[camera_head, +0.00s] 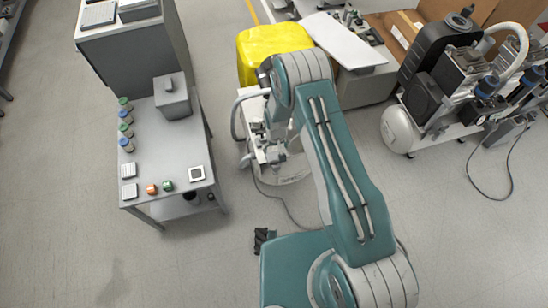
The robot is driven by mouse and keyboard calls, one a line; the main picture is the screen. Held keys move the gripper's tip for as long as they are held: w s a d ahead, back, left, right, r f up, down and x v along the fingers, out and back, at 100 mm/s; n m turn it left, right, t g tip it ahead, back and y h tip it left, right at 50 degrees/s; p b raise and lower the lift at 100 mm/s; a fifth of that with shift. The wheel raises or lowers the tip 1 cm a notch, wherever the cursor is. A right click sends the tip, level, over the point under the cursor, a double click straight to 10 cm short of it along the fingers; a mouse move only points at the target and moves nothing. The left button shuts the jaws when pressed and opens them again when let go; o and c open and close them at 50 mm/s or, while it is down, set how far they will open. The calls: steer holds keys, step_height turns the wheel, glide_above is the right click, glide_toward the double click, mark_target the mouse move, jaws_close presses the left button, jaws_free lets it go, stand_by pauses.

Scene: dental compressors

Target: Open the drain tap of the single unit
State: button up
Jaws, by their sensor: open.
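A small compressor with a white tank (289,174) stands on the floor in the middle, left of my upper arm. It looks like the single unit, but my arm covers much of it. Small fittings show on its near left side, and a pale hose curves along its left. I cannot pick out the drain tap. My arm rises from the lower right and bends at the elbow over this unit. Its far end drops out of clear sight among the fittings, and I cannot make out the jaws.
A grey bench (153,183) with bottles and small parts stands left. A yellow cover (262,50) lies behind the unit. A larger compressor with a white tank (397,130) and several pump heads stands right. A cable (288,207) crosses the floor. The lower left floor is clear.

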mark_target(276, 161)
step_height(276, 161, down, 9)
steer(key=shift+a+f, duration=0.1)
steer(key=shift+f, duration=0.45)
steer(key=shift+d, duration=0.2)
steer(key=shift+a, duration=0.1)
steer(key=c, duration=1)
